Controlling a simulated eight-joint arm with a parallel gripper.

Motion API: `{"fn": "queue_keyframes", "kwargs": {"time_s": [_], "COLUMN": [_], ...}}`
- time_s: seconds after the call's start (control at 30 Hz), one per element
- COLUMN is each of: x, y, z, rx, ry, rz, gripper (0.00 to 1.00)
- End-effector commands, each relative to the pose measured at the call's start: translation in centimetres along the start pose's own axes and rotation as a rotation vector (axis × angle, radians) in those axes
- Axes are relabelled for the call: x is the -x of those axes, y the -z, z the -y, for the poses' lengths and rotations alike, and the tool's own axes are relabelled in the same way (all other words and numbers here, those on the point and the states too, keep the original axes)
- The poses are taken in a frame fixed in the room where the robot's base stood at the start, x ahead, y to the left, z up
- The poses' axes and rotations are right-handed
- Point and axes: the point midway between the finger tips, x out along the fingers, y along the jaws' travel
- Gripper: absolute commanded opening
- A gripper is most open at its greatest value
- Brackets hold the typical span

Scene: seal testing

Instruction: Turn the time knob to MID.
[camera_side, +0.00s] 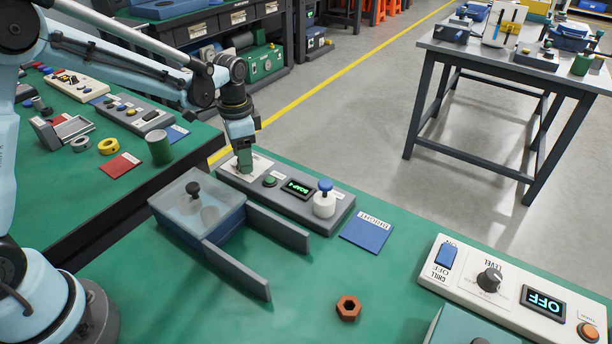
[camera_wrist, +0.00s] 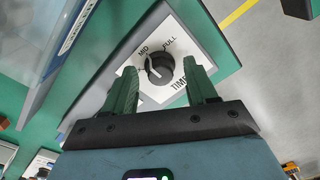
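The time knob (camera_wrist: 158,68) is black and round, on a white plate (camera_wrist: 184,42) printed MID, FULL and TIME in the wrist view. MID and FULL are beside its far edge. I cannot tell for sure which mark its pointer faces. My gripper (camera_wrist: 162,68) is open, with one green finger on each side of the knob and gaps showing between. In the side view my gripper (camera_side: 244,160) points down over the left end of the grey panel (camera_side: 343,212), and hides the knob there.
A lidded blue box (camera_side: 200,212) with grey side walls stands close in front. A brown hex nut (camera_side: 348,307) lies on open green mat.

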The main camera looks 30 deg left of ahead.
Motion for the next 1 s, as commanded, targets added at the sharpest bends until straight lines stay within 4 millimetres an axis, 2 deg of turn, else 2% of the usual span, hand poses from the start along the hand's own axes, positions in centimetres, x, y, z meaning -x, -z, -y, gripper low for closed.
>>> {"fn": "queue_keyframes", "kwargs": {"time_s": [0.23,0.37,0.47,0.8,1.0], "x": [0.0,0.7,2.0,8.4,11.0], "y": [0.0,0.0,0.0,0.0,0.0], "z": [0.0,0.0,0.0,0.0,0.0], "rx": [0.0,0.0,0.0,0.0,0.0], "ry": [0.0,0.0,0.0,0.0,0.0], "rz": [0.001,0.001,0.001,0.001,0.001], "gripper": [0.56,0.56,0.56,0.56,0.56]}}
